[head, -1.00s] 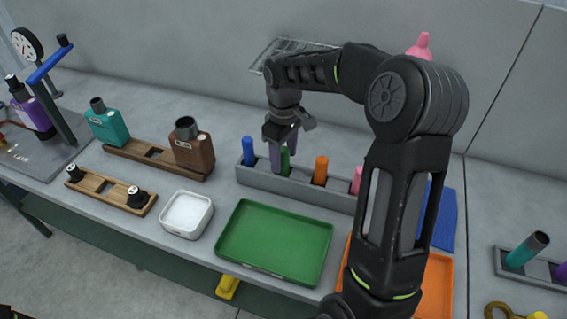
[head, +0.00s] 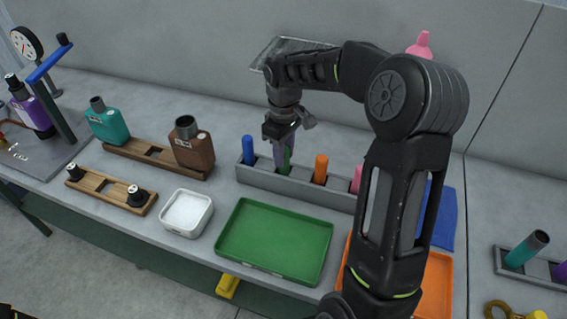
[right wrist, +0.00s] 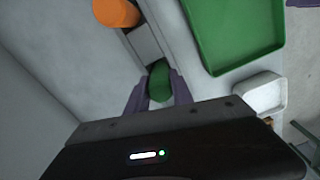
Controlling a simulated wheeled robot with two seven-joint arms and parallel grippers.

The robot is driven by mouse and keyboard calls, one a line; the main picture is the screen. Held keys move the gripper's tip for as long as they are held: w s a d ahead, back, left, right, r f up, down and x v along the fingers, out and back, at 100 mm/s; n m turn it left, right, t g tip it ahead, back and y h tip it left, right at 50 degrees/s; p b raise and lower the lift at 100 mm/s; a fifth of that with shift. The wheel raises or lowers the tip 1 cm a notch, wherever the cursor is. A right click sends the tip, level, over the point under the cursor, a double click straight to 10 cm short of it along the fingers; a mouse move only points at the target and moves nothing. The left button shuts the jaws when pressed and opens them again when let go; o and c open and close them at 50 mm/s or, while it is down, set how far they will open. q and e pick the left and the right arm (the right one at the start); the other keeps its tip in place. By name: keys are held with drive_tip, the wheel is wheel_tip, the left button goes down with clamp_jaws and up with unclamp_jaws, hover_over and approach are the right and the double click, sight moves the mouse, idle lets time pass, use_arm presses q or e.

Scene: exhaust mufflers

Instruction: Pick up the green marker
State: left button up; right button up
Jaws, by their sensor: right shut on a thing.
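The green marker (head: 286,160) stands upright in the grey rack (head: 262,181), between a blue marker (head: 248,150) and an orange marker (head: 320,170). My right gripper (head: 284,158) reaches down from above and is shut on the green marker. In the right wrist view the green marker (right wrist: 159,82) sits between the two purple-grey fingers (right wrist: 158,96). The lower end of the marker is hidden in the rack. My left gripper is not in view.
A pink marker (head: 357,178) is at the rack's right end, partly behind my right arm. In front are a green tray (head: 275,243) and a white dish (head: 187,213). Brown and teal mufflers (head: 191,146) stand to the left. An orange tray (head: 437,285) is at right.

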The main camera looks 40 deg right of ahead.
clamp_jaws()
drive_tip(key=shift+r, duration=0.2)
wheel_tip(320, 180, up, 10)
drive_tip(key=shift+f+b, duration=0.2)
drive_tip(key=shift+b, duration=0.6)
drive_tip(key=shift+a+f, duration=0.1)
